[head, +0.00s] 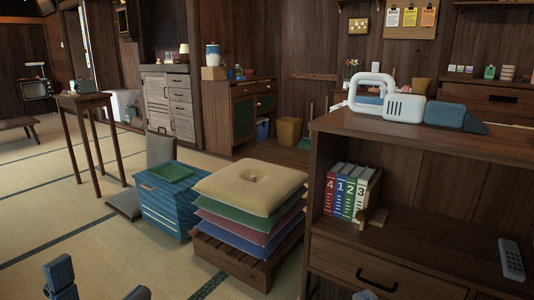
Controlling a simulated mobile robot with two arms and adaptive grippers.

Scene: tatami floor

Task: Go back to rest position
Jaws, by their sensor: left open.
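My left gripper (98,279) is at the bottom left corner, low in the head view. Its two blue-grey fingers are spread apart with nothing between them, and the floor shows in the gap. Only the finger ends are in view; the rest of the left arm is cut off. A small blue-grey piece at the bottom edge, in front of the wooden cabinet, looks like a tip of my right gripper (365,295). Too little of it shows to tell its state.
A wooden cabinet (420,262) with books (346,192), a remote (511,260) and a white-blue device (403,107) fills the right. Stacked cushions (249,187) on a low wooden stand and a blue box (165,204) stand mid-view. Tatami floor (50,225) is clear at left.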

